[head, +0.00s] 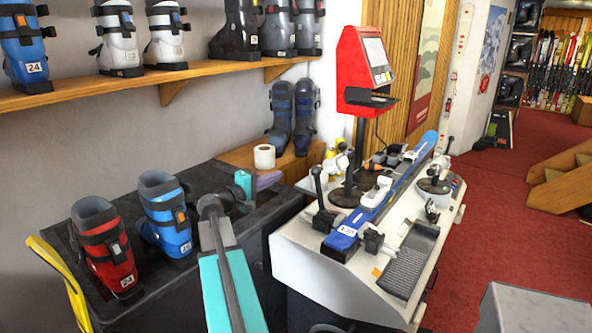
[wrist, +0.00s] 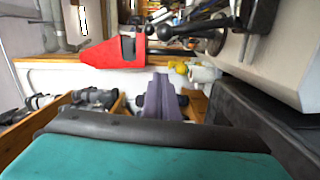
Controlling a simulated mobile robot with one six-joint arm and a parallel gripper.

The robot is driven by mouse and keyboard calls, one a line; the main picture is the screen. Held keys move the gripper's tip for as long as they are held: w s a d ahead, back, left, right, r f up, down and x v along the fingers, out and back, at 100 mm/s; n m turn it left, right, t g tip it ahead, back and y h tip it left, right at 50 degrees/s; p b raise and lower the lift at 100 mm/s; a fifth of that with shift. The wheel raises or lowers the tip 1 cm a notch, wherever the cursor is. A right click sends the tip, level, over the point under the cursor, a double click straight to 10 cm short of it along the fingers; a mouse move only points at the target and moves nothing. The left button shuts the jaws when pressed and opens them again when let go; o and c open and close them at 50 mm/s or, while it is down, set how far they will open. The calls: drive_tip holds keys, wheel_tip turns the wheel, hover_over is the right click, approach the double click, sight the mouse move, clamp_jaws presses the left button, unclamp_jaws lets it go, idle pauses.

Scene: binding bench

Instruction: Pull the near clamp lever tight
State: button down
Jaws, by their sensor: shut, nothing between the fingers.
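The near clamp lever (head: 317,183) is a black rod with a ball knob on the left side of the white bench (head: 315,270). It stands roughly upright, tilted slightly left. Its clamp is beside the near end of the blue ski (head: 395,187). In the wrist view a black lever with a ball knob (wrist: 166,33) shows at the top, beyond the fingertips; it looks like the near one. My gripper (head: 279,178), with purple-grey fingers, is shut and empty, left of the lever and apart from it. Its fingers also show in the wrist view (wrist: 161,80).
A red terminal (head: 366,72) on a black post stands behind the near clamp. A far clamp lever (head: 448,146) stands further along the bench. Red (head: 104,249) and blue (head: 166,214) boots stand on the dark cabinet to the left.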

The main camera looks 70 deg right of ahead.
drive_tip(key=shift+w+a, duration=0.1)
drive_tip(key=shift+w, duration=0.3)
drive_tip(key=s+d+p, duration=0.4)
drive_tip(key=s+d, duration=0.3)
drive_tip(key=d, duration=0.2)
drive_tip(key=shift+s+d+f, duration=0.15)
drive_tip(key=shift+f, duration=0.05)
idle(0.8)
drive_tip(key=shift+a, duration=0.2)
idle(0.3)
